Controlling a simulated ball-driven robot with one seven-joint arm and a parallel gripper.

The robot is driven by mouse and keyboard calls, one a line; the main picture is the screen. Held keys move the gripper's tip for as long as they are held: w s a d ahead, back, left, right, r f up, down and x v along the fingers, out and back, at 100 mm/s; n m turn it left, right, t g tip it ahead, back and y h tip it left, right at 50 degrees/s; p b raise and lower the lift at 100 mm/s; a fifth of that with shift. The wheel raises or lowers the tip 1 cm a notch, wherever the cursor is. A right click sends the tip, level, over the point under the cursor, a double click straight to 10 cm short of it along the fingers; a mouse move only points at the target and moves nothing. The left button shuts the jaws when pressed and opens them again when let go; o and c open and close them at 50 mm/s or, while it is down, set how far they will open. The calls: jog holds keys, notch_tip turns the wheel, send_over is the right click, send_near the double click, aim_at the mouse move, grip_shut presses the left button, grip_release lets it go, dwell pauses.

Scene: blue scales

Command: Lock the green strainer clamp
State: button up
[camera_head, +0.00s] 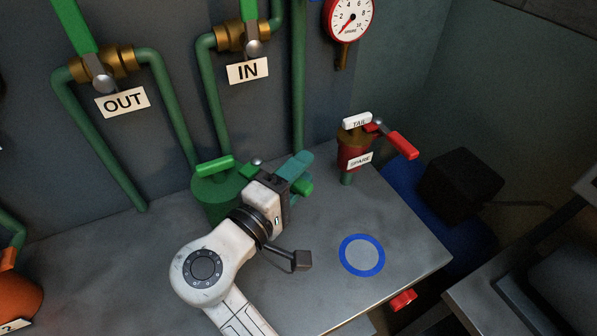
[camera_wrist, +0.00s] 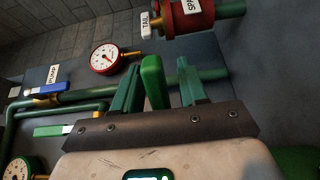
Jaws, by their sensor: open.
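The green strainer (camera_head: 218,196) stands on the metal bench behind my arm, with a green bar handle (camera_head: 215,166) on its lid. My arm hides part of its body. Its green clamp lever (camera_head: 304,187) sticks out to the right, and most of it is hidden by my gripper (camera_head: 296,166). In the wrist view the lever's green grip (camera_wrist: 153,82) stands between the two teal fingers of my gripper (camera_wrist: 160,68). The fingers are open, one on each side of the grip. The grip looks nearer the left finger; I cannot tell whether they touch.
A red spare strainer (camera_head: 352,152) with a white TAIL tag and red lever stands right of my gripper. A blue ring (camera_head: 362,255) marks the bench's front right, which is clear. Green pipes, OUT and IN signs (camera_head: 247,71) and a gauge (camera_head: 350,18) are behind.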

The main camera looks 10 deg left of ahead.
jog(key=shift+s, duration=0.1)
jog(key=v, duration=1)
jog(key=shift+s+a, duration=0.2)
jog(key=shift+s, duration=0.05)
jog(key=shift+c, duration=0.3)
